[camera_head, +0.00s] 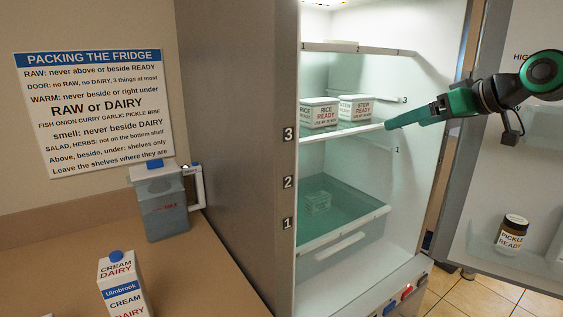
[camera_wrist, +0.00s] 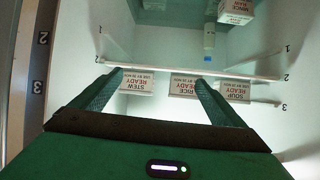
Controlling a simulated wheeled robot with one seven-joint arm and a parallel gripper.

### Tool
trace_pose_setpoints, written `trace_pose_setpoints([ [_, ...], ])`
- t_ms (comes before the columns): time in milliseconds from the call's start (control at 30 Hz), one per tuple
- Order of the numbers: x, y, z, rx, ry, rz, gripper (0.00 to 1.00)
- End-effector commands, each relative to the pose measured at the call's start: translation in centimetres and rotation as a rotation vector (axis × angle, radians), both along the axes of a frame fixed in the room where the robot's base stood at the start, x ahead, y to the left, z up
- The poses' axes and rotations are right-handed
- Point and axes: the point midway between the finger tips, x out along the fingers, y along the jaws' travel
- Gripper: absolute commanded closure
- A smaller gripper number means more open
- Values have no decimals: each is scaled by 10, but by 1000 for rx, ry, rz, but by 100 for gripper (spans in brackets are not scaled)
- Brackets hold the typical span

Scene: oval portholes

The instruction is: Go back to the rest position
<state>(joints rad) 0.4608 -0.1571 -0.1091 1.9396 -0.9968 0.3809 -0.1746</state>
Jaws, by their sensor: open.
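My gripper (camera_head: 392,123) reaches from the right into the open fridge, its tip at the front edge of shelf 3. In the upside-down wrist view, its two fingers (camera_wrist: 159,76) are spread apart, with nothing seen held between them. A rice box (camera_head: 319,113) and a stew box (camera_head: 356,109) stand side by side on that shelf, just left of the fingertips in the head view. The wrist view shows the stew box (camera_wrist: 137,81), the rice box (camera_wrist: 184,83) and a soup box (camera_wrist: 235,90) ahead of the fingers.
The open fridge door (camera_head: 483,205) is at the right, with a pickle jar (camera_head: 512,233) on it. A clear bin (camera_head: 345,218) holds a small box. A jug (camera_head: 163,205) and a cream carton (camera_head: 122,285) stand on the counter (camera_head: 55,265). A rules sign (camera_head: 95,112) hangs above.

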Motion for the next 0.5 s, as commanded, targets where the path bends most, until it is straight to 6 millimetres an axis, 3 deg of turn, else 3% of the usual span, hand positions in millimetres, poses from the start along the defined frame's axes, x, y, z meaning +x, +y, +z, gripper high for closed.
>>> trace_pose_setpoints([
  [267, -34, -34, -62, -17, 192, -172, 6],
  [367, -54, -47, -91, -23, 283, -246, 6],
  [500, -101, -67, -143, -27, 456, -384, 6],
])
